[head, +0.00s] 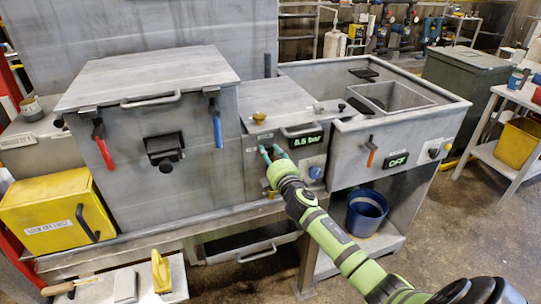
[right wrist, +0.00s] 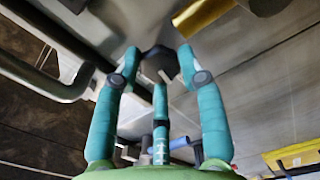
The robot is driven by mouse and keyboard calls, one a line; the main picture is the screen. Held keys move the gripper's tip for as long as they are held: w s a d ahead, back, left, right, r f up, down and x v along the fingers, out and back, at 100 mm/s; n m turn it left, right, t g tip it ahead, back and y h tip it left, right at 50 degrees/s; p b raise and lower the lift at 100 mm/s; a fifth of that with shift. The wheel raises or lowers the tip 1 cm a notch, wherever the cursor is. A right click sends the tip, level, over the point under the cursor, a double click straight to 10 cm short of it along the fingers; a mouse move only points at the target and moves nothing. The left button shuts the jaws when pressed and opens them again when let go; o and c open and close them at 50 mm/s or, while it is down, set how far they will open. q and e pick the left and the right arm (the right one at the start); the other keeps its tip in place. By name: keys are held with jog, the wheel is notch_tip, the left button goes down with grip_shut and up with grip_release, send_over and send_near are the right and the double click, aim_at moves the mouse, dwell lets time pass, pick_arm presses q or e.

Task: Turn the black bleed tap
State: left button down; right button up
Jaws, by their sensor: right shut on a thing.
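My right gripper (head: 269,152) reaches the front of the small middle panel (head: 256,172), left of its green pressure display (head: 306,141). In the right wrist view the gripper's teal fingers (right wrist: 159,62) sit on either side of the black bleed tap (right wrist: 160,57) and are shut on it. Only part of the tap shows there, between the fingertips. In the head view the fingers hide the tap, and its turn angle cannot be told. My left gripper is not in view.
A red lever (head: 103,148) and a blue lever (head: 217,128) flank a black latch (head: 164,150) on the left. A brass knob (head: 259,117) is above the gripper. A blue knob (head: 316,172) and an orange-handled lever (head: 371,152) are to its right. A blue bucket (head: 366,211) stands below.

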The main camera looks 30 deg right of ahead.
jog(key=shift+n, duration=0.3)
jog(key=o, duration=1.1)
jog(key=v, duration=1.2)
jog(key=shift+d, duration=0.1)
